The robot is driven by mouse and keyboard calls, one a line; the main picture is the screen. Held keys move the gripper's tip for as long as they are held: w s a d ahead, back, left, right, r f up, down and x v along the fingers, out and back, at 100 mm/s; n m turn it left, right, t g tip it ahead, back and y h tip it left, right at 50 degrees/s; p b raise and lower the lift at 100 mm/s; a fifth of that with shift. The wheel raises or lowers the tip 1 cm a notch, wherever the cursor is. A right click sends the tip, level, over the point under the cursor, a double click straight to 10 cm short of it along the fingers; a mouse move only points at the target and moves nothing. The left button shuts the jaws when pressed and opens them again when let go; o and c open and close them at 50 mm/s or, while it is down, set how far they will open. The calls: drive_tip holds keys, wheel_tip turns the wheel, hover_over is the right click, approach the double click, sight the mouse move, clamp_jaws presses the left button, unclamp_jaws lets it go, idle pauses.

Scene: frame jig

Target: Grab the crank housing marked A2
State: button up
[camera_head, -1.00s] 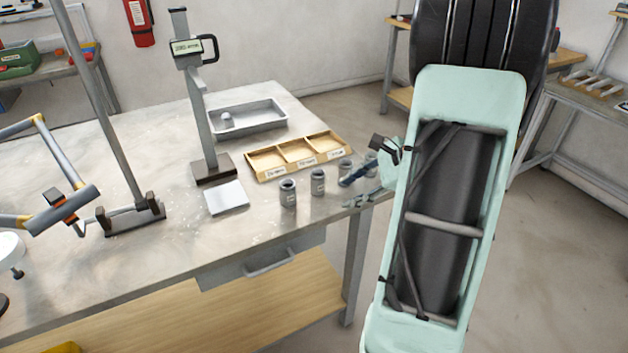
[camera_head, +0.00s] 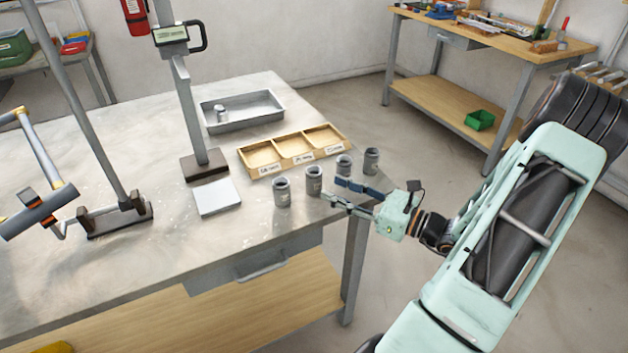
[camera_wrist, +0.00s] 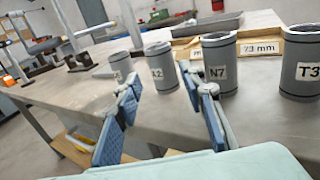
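The crank housing marked A2 (camera_wrist: 160,69) is a grey cylinder standing upright on the bench. It shows between my fingers in the wrist view. By the row order it is the second cylinder from the left in the head view (camera_head: 314,181), where its label is too small to read. My gripper (camera_head: 337,191) is open and empty, low over the bench edge, its fingers pointing left towards that housing. In the wrist view my gripper (camera_wrist: 163,82) has one finger on each side of the A2 housing in the picture; I cannot tell whether the tips reach it.
Similar housings stand close: N7 (camera_wrist: 218,66) and T3 (camera_wrist: 300,72) to the right, another (camera_wrist: 120,66) with an unclear label to the left. A wooden sorting tray (camera_head: 293,152) lies behind, with a metal tray (camera_head: 240,112) and a gauge stand (camera_head: 190,100) beyond.

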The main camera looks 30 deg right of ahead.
sight(321, 182)
drive_tip(key=x, duration=0.7)
drive_tip(key=shift+w, duration=0.2)
drive_tip(key=c, duration=0.9)
clamp_jaws()
drive_tip(key=shift+r, duration=0.1)
